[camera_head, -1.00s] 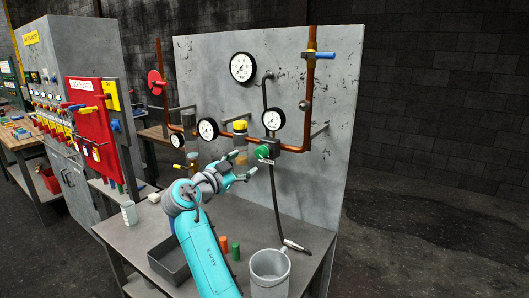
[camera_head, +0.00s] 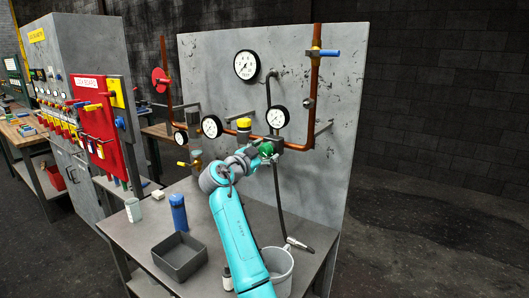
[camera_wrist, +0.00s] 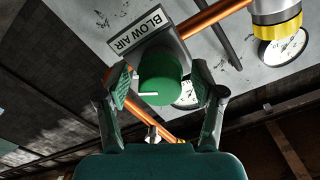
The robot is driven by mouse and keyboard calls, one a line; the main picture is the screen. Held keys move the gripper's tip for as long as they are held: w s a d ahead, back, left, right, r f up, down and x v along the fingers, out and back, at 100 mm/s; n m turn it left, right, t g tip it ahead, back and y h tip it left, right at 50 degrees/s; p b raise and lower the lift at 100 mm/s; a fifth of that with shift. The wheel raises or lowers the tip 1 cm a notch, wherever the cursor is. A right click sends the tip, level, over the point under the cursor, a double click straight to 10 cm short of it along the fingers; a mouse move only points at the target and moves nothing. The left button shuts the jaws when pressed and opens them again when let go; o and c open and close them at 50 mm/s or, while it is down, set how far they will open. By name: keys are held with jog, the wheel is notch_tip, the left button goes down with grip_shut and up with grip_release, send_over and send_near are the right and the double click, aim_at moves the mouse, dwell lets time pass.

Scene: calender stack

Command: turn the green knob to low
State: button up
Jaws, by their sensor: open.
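The green knob (camera_wrist: 161,78) is in the middle of the wrist view, with a white pointer line at its lower left. A BLOW AIR plate (camera_wrist: 141,32) sits just behind it. My gripper (camera_wrist: 160,92) is open, with one finger on each side of the knob; I cannot tell whether either finger touches it. In the head view the knob (camera_head: 265,147) shows as a small green patch on the copper pipework, partly covered by my gripper (camera_head: 268,155).
Gauges (camera_head: 277,117) and a yellow-capped fitting (camera_head: 243,125) are close around the knob. A hose (camera_head: 277,200) hangs below it. The bench middle is mostly clear.

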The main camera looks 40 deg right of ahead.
jog(key=c, duration=1.2)
jog(key=shift+o, duration=0.2)
jog(key=shift+n, duration=0.3)
